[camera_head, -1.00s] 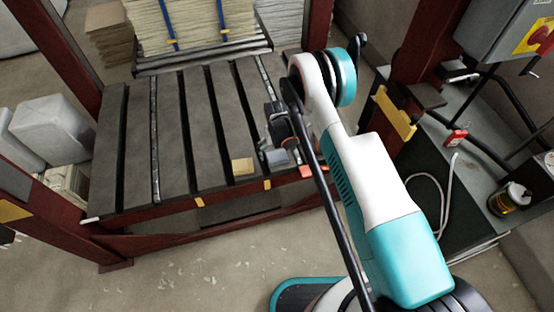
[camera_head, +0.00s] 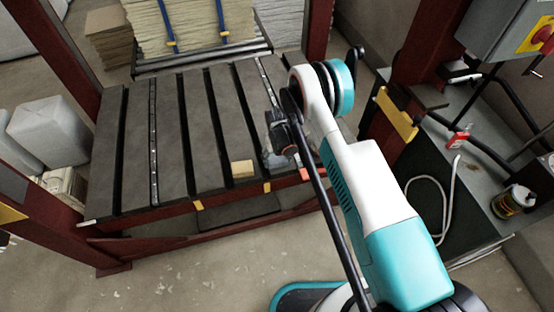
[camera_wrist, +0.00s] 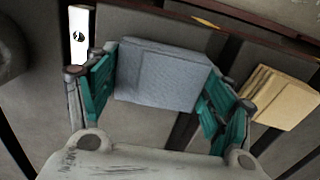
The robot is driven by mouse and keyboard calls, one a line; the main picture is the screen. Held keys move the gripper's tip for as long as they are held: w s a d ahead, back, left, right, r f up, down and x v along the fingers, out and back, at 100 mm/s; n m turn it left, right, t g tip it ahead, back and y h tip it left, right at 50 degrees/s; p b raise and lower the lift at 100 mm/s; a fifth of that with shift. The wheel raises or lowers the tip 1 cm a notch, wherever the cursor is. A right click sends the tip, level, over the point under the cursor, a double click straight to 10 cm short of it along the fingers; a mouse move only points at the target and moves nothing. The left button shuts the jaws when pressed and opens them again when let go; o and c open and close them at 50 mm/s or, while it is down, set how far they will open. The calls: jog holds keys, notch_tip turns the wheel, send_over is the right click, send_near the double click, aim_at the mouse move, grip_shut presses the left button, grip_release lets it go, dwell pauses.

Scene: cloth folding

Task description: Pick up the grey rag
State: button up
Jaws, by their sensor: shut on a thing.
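The grey rag (camera_wrist: 160,75) is a folded, light blue-grey block in the wrist view. It sits between the two teal fingers of my gripper (camera_wrist: 158,92), with one finger at its left side and one at its right. My gripper is shut on the rag, close over the slatted table. In the head view my gripper (camera_head: 276,146) is at the table's right front part, and the rag is mostly hidden behind it there.
A folded yellow rag (camera_head: 242,168) lies on the slatted table (camera_head: 175,155), left of my gripper; it also shows in the wrist view (camera_wrist: 280,97). Dark gaps run between the slats. Red posts (camera_head: 318,28) flank the table. Much of the table's left is bare.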

aim_at(277, 158)
jog(key=shift+r, duration=0.1)
notch_tip(277, 158, up, 20)
jog(key=p, duration=0.6)
jog(key=shift+p, duration=0.35)
